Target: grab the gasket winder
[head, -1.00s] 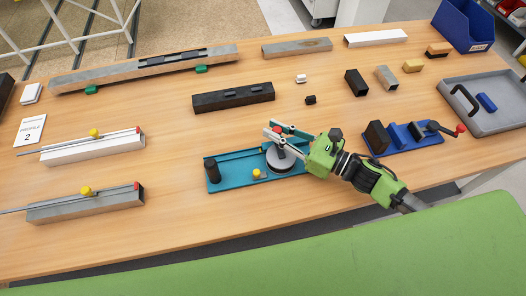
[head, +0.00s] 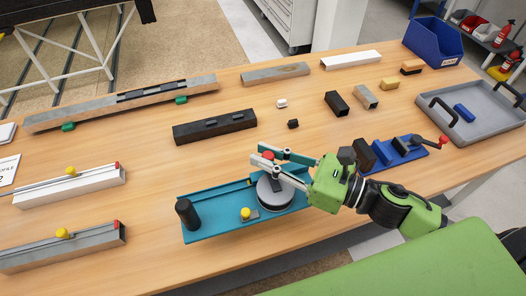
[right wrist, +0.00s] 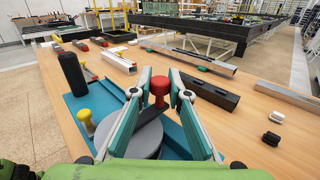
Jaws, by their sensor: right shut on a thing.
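The gasket winder is a teal base (head: 212,218) with a grey disc (head: 274,196), a dark post (head: 187,213), a yellow knob (head: 246,213) and a red knob (head: 268,155) on a crank arm. It lies near the table's front edge, in the middle of the head view. My right gripper (head: 262,158) reaches over the disc from the right and is shut on the red knob. In the right wrist view the red knob (right wrist: 159,88) stands between the fingertips. The fingers hide part of the disc. My left gripper is not in view.
A blue device with a red-tipped crank (head: 398,152) stands right of my gripper, near a grey tray (head: 470,125). A black block (head: 214,127) lies behind the winder. White (head: 70,187) and grey (head: 62,247) profiles lie to the left. A blue bin (head: 432,40) is at the back right.

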